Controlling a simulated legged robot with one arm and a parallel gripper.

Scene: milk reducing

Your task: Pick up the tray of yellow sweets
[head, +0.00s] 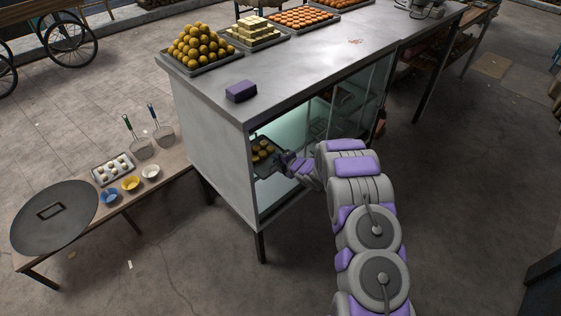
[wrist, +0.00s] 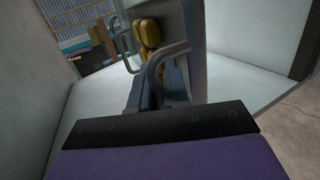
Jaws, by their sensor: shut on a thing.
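The tray of yellow sweets (head: 254,159) is dark, with several round yellow sweets on it. It is inside the glass-fronted cabinet at its open front end in the head view. My gripper (head: 284,162) reaches in from the right and is shut on the tray's near side. In the wrist view the tray (wrist: 195,50) is close, seen nearly edge-on, with yellow sweets (wrist: 148,38) and a curved grey handle. I cannot tell whether the tray touches the cabinet floor.
The metal cabinet (head: 215,130) surrounds the tray with walls and a top. On top stand a purple box (head: 241,91) and a tray of stacked yellow balls (head: 200,45). A low wooden table (head: 165,172) with bowls stands left.

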